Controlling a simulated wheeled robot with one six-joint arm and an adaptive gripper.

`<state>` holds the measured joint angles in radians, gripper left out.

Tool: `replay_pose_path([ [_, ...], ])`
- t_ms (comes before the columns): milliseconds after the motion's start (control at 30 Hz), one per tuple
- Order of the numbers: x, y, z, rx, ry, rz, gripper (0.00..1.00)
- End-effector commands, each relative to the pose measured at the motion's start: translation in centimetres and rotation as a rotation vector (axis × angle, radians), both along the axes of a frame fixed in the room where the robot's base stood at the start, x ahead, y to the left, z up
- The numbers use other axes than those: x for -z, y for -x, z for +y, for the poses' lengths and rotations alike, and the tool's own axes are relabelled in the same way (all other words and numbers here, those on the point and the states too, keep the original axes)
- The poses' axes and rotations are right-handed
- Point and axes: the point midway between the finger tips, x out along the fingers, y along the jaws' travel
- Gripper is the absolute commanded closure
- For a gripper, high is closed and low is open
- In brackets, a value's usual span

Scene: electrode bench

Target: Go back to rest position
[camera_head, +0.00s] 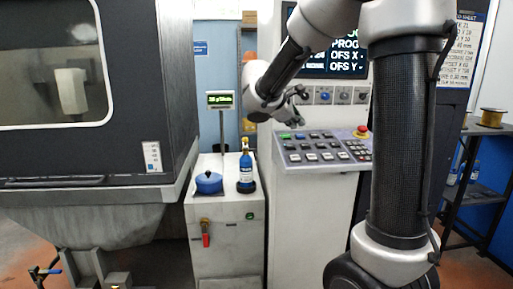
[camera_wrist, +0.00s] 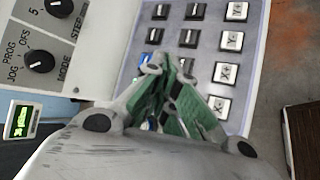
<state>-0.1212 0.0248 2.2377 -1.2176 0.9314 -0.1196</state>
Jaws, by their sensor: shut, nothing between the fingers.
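My gripper (camera_head: 301,92) is raised in front of the machine's control panel in the head view, with my arm bent above it. In the wrist view my gripper (camera_wrist: 163,66) has its green-padded fingers drawn together at the tips, shut and empty. Behind the fingers is the keypad (camera_wrist: 207,12) with dark and white keys. The same keypad (camera_head: 318,134) shows in the head view, below and to the right of the gripper. I cannot tell from these views how far the fingertips are from the keys.
A white cabinet (camera_head: 228,262) stands left of the panel. A red emergency button (camera_head: 361,130) is right of the keypad. A dark table (camera_head: 487,130) holds a spool (camera_head: 491,117).

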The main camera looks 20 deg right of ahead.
Motion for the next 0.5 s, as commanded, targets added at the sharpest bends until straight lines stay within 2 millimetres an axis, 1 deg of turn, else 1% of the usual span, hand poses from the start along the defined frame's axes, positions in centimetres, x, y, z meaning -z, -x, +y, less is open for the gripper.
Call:
replay_pose_path([
  [167, 0.2, 0.2, -0.1, 0.018, -0.014, -0.006, 1.0],
  [267, 2.0, 1.8, -0.2, 0.086, -0.08, 0.004, 1.0],
  [300, 3.2, 2.9, -0.2, 0.126, -0.119, 0.013, 1.0],
  [367, 4.6, 5.2, -0.1, 0.206, -0.197, 0.018, 1.0],
  [400, 5.3, 7.2, 0.0, 0.267, -0.259, 0.012, 1.0],
  [467, 6.1, 10.5, 0.4, 0.367, -0.363, -0.005, 1.0],
  [500, 6.6, 12.9, 0.8, 0.434, -0.439, -0.022, 1.0],
])
